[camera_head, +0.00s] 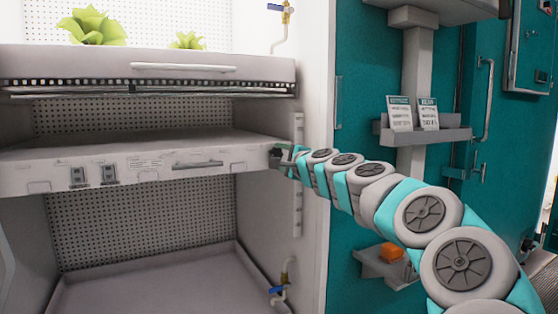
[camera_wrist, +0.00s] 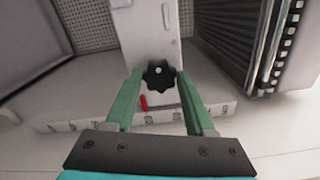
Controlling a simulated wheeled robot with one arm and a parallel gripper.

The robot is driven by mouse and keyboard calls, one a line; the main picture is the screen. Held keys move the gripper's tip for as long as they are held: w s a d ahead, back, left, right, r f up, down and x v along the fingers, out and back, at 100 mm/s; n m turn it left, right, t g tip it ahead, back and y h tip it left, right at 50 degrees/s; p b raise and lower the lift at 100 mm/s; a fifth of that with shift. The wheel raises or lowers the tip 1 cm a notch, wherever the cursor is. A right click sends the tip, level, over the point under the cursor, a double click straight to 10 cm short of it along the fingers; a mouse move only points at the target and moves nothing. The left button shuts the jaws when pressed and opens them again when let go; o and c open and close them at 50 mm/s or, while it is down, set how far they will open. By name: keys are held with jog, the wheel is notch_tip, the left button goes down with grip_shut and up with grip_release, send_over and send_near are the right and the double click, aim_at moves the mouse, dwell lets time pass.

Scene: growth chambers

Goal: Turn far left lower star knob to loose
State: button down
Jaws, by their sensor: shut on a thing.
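The black star knob (camera_wrist: 158,75) shows in the wrist view on a pale bracket. My gripper (camera_wrist: 159,82) has its two green fingers on either side of the knob, shut on it. A small red mark (camera_wrist: 143,103) lies just below the knob. In the head view my gripper (camera_head: 282,156) is at the right end of the middle shelf (camera_head: 135,165), by the chamber's side post. The knob is too small and too covered by the gripper there to make out.
A perforated panel and a slatted black-and-white edge (camera_wrist: 277,45) flank the bracket in the wrist view. The upper shelf (camera_head: 180,67) has leafy plants above it. A valve (camera_head: 280,285) sits low right. A teal cabinet (camera_head: 355,215) with a card holder (camera_head: 425,134) stands to the right.

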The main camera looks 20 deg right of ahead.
dwell(0.5)
jog(key=shift+c, duration=1.2)
grip_release()
jog(key=shift+s, duration=0.1)
jog(key=s, duration=0.7)
jog(key=shift+s, duration=0.3)
jog(key=shift+d, duration=0.1)
